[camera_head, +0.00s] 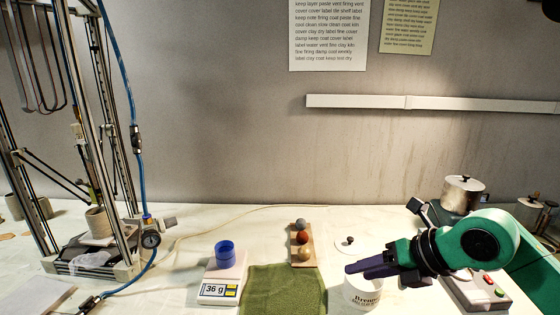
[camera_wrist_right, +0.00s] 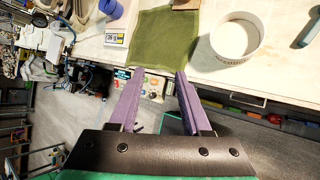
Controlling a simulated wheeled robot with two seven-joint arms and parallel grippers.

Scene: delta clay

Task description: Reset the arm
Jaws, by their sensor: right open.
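My right arm comes in from the right in the head view. Its gripper (camera_head: 368,267) has purple fingers and is above the rim of a white tub (camera_head: 362,294) with printed lettering. In the right wrist view the two purple fingers (camera_wrist_right: 156,96) are apart with nothing between them. The white tub (camera_wrist_right: 235,37) shows there ahead and to the right of the fingers, apart from them. My left gripper is in neither view.
A blue cup (camera_head: 225,255) stands on a scale (camera_head: 217,291) reading 36 g. A green cloth (camera_head: 283,290) lies mid-table. A board (camera_head: 303,257) holds three balls. A metal-framed machine (camera_head: 118,150) stands left. A lidded pot (camera_head: 462,194) stands behind my right arm.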

